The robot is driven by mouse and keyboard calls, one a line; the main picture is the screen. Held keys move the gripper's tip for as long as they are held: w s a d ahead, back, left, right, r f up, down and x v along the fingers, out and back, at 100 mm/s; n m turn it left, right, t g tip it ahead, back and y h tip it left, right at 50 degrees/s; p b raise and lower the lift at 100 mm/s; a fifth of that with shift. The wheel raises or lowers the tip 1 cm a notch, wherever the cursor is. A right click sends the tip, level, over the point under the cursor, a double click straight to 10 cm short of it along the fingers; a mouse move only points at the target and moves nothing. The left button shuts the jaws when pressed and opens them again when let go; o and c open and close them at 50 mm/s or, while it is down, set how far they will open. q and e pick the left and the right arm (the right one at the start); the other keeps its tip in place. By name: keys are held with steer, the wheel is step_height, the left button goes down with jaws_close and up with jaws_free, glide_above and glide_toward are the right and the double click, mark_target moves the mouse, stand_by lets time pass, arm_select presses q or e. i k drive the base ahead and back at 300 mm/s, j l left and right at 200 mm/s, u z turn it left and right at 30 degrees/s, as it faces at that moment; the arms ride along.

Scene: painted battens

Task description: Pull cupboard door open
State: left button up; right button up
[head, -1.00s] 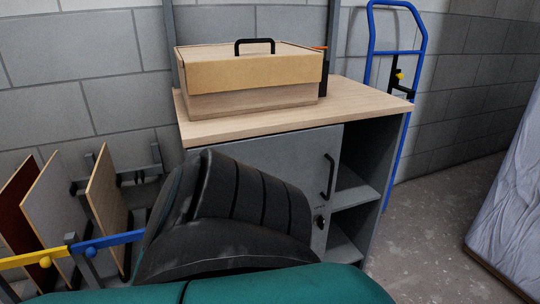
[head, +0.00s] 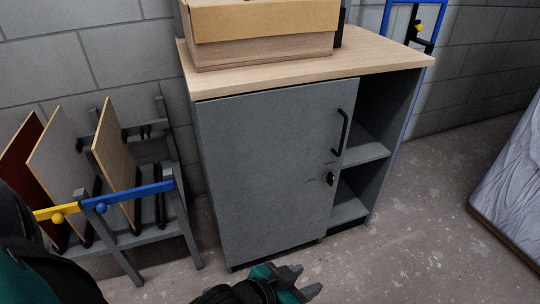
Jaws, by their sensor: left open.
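The grey cupboard door (head: 265,165) looks shut, flush with the front of the cupboard under its wooden top (head: 375,63). A black bar handle (head: 345,131) stands upright near the door's upper right edge. A dark lock or knob (head: 330,179) sits below it. My left gripper (head: 304,281) is at the bottom edge of the head view, open and empty, its grey fingers pointing right. It appears low in the picture, below the handle and apart from it. My right gripper is not in view.
Open shelves (head: 362,155) are right of the door. A wooden box (head: 265,50) stands on top. A rack (head: 150,235) with upright boards is at left, a wrapped slab (head: 510,190) at right. A blue hand truck (head: 440,15) stands behind. Floor right of the cupboard is clear.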

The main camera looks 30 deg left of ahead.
mark_target(268, 153)
steer(key=u, duration=1)
steer(key=i+l+u, duration=0.1)
steer(key=i, duration=0.3)
steer(key=i+l, duration=0.35)
steer(key=i+u, duration=0.05)
steer(key=i, duration=0.05)
